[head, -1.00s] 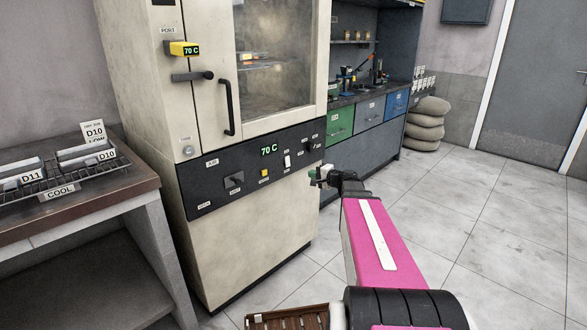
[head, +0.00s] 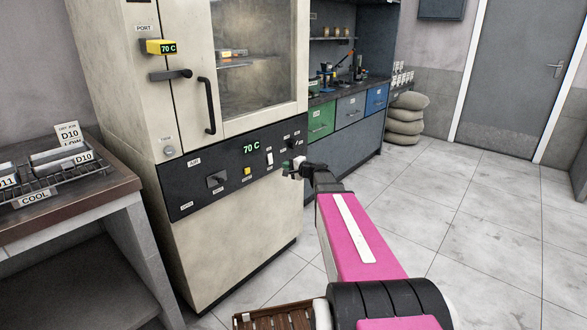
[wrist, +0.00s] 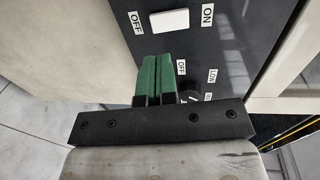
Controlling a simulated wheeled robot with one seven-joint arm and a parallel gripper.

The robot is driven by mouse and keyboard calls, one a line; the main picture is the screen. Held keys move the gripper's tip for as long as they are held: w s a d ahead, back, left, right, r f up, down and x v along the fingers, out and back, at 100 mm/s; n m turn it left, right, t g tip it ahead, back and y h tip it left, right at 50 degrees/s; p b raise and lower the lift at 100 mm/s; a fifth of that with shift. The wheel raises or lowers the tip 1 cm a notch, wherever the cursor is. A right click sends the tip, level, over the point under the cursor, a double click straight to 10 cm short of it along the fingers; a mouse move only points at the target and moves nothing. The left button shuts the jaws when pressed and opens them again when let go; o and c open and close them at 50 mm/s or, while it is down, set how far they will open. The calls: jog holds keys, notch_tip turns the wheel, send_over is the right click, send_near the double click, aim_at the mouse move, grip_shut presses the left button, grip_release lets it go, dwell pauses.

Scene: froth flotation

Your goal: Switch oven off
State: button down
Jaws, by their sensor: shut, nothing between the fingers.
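The oven (head: 225,250) is a cream cabinet with a glass door and a dark control panel (head: 190,200). Its green display (head: 251,147) reads 70 C. A white rocker switch (head: 270,158) sits on the panel; in the wrist view the switch (wrist: 170,20) lies between an OFF label at left and an ON label at right. Which side is pressed cannot be told. My gripper (head: 289,167) is just right of the switch in the head view. Its green fingers (wrist: 157,76) are shut and empty, below the switch in the wrist view. Contact cannot be seen.
A dark knob (wrist: 190,93) with OFF and LOW labels sits close beside my fingers. A yellow button (head: 247,171) and a lever (head: 216,180) are further left on the panel. A table (head: 110,195) with a rack stands at left. The floor (head: 450,230) at right is clear.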

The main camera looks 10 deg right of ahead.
aim_at(272, 163)
jog(key=x, duration=0.7)
jog(key=shift+w+a, duration=0.1)
jog(key=shift+w, duration=0.05)
jog(key=shift+w+a+f, duration=0.1)
jog(key=shift+w+a, duration=0.05)
jog(key=shift+w, duration=0.05)
jog(key=shift+s, duration=0.1)
jog(key=shift+s+d+f, duration=0.1)
jog(key=shift+s+d, duration=0.15)
jog(key=s+d+f, duration=0.1)
jog(key=s+d, duration=0.6)
jog(key=s, duration=0.3)
jog(key=shift+s+d+f, duration=0.35)
jog(key=shift+d+f, duration=0.05)
